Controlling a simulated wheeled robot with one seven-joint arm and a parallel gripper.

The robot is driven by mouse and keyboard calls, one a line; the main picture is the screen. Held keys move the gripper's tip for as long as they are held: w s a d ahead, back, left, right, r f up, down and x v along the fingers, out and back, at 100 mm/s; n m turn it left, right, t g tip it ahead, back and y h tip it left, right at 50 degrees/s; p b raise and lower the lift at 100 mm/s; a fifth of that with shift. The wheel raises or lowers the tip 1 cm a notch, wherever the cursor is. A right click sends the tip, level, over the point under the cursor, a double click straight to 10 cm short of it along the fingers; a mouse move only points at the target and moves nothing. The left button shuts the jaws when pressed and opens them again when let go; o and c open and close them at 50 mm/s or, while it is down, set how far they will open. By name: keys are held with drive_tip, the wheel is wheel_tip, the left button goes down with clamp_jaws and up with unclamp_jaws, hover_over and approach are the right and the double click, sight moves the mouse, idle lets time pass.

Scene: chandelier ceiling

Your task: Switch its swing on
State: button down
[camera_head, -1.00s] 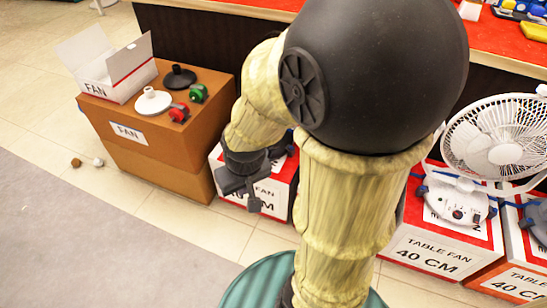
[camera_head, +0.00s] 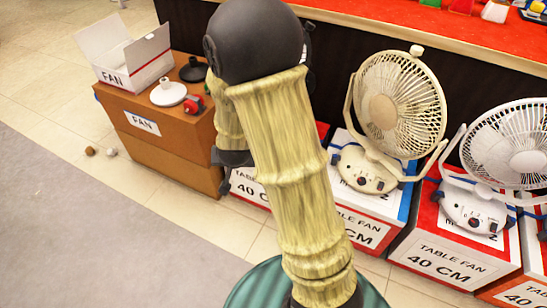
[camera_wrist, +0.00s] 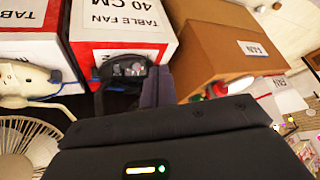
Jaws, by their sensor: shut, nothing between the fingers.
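A cream table fan (camera_head: 400,105) stands on a box in the head view, with a dark knob on its control base (camera_head: 362,178). A white fan (camera_head: 510,145) stands on the box to its right, with a similar base (camera_head: 472,212). In the wrist view, which is upside down, a black fan base (camera_wrist: 125,68) with small controls sits on a box. My gripper (camera_wrist: 157,88) is shut and empty, beside that black base; I cannot tell if they touch. My arm hides most of my gripper and the black fan in the head view.
A brown box (camera_head: 165,150) at left carries an open FAN carton (camera_head: 130,62), a white round stand (camera_head: 168,93) and small parts. A red counter (camera_head: 400,30) runs behind the fans. Grey floor (camera_head: 90,235) at front left is clear.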

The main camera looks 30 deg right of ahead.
drive_tip(key=w+d+f+m+t+h+b, duration=0.2)
drive_tip(key=w+d+f+m+h, duration=0.2)
drive_tip(key=d+f+h, duration=0.5)
wheel_tip(320, 180, down, 4)
drive_tip(key=shift+w+r+m+t+h, duration=0.15)
drive_tip(key=shift+m+t+h, duration=0.25)
drive_tip(key=shift+m+h, duration=0.35)
drive_tip(key=shift+b, duration=0.3)
drive_tip(key=b+x, duration=0.4)
drive_tip(key=x, duration=0.5)
drive_tip(key=shift+w+d+f, duration=0.1)
drive_tip(key=shift+d+f, duration=0.05)
drive_tip(key=shift+f, duration=0.1)
drive_tip(key=shift+w+d+f+b, duration=0.5)
drive_tip(key=shift+f+b, duration=0.1)
drive_tip(key=shift+f, duration=0.2)
drive_tip(key=shift+w+d+f+b, duration=0.35)
drive_tip(key=shift+d+f+b, duration=0.2)
drive_tip(key=shift+f, duration=0.25)
